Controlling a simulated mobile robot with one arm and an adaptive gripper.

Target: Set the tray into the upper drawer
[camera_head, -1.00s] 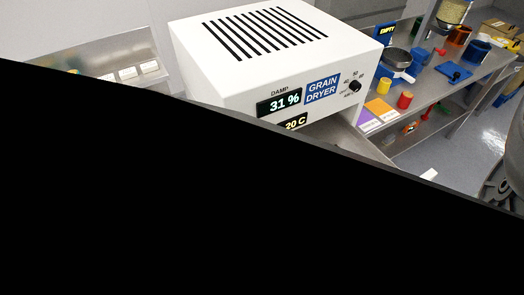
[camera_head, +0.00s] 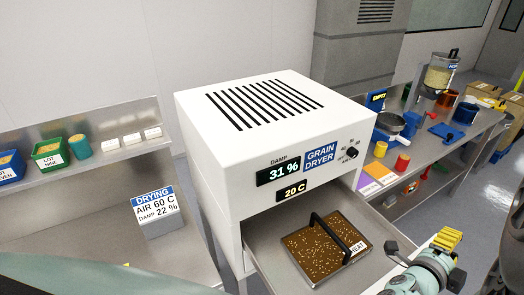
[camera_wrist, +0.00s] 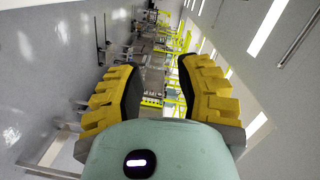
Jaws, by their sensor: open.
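The tray (camera_head: 303,254) is a brown, speckled square of grain with a black arched handle (camera_head: 336,238) and a white label reading "HEAT". It lies inside the open drawer (camera_head: 268,234) of the white grain dryer (camera_head: 267,140). The drawer is pulled out below the dryer's displays. My gripper (camera_head: 446,240), with yellow ribbed fingers, is to the right of the drawer, apart from the tray. In the wrist view my gripper (camera_wrist: 157,90) is open, with nothing between its fingers.
A sign (camera_head: 158,208) reads air 60 C, damp 22%. The dryer's displays show 31% and 20 C. Lot bins (camera_head: 48,155) stand on a shelf at left. A bench (camera_head: 440,150) with cups, a sieve and a jar is at right.

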